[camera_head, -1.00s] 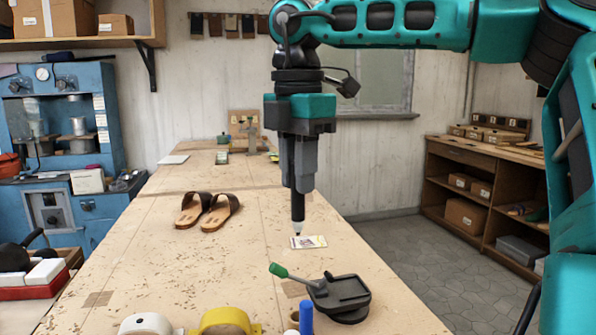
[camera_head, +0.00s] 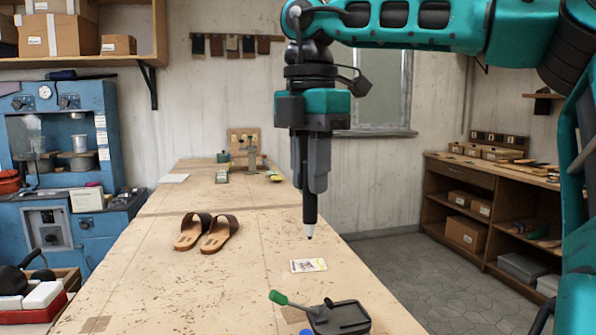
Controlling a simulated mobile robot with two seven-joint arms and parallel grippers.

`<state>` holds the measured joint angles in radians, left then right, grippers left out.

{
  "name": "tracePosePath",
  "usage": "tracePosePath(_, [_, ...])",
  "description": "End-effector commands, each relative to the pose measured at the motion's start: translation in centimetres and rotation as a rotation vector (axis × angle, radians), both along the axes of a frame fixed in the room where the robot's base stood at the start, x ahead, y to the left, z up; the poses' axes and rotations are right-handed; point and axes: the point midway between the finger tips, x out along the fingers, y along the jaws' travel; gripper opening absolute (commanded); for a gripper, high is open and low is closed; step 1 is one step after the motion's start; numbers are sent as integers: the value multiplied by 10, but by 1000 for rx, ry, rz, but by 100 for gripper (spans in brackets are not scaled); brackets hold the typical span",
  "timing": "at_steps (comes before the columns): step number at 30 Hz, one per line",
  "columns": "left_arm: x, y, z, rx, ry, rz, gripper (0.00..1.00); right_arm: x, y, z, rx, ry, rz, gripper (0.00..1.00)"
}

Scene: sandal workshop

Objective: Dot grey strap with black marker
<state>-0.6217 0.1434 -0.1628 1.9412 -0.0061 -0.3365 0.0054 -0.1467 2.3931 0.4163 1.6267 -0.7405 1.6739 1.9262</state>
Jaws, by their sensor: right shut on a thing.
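My right gripper (camera_head: 310,188) points straight down over the workbench and is shut on a black marker (camera_head: 310,212). The marker is upright with its pale tip down, in the air above a small printed card (camera_head: 308,265). A pair of brown sandals (camera_head: 207,232) with dark straps lies on the bench to the left of the marker. Several small dark and brown strap pieces (camera_head: 232,46) hang in a row on the back wall; I cannot tell which, if any, is the grey strap. My left gripper is out of view.
A black device with a green-handled lever (camera_head: 340,317) stands at the front of the bench (camera_head: 170,280). A blue machine (camera_head: 65,130) stands at left, with a red tray (camera_head: 35,308) in front. Wooden shelves (camera_head: 480,180) stand at right. The bench around the sandals is clear.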

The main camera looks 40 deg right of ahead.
Motion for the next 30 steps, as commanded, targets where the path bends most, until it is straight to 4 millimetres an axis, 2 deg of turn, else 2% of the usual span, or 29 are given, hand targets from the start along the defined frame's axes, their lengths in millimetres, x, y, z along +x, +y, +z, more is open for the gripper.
tracePosePath(1, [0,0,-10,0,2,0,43,-12,-3,-11,5,-1,15,4])
tracePosePath(9, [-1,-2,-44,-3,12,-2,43,-83,-8,-72,19,6,169,4])
tracePosePath(15, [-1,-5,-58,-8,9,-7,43,-118,-1,-110,12,-1,298,4])
tracePosePath(21, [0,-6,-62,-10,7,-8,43,-132,4,-127,2,-8,365,4])
tracePosePath(30, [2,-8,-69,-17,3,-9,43,-133,5,-144,1,-6,374,4])
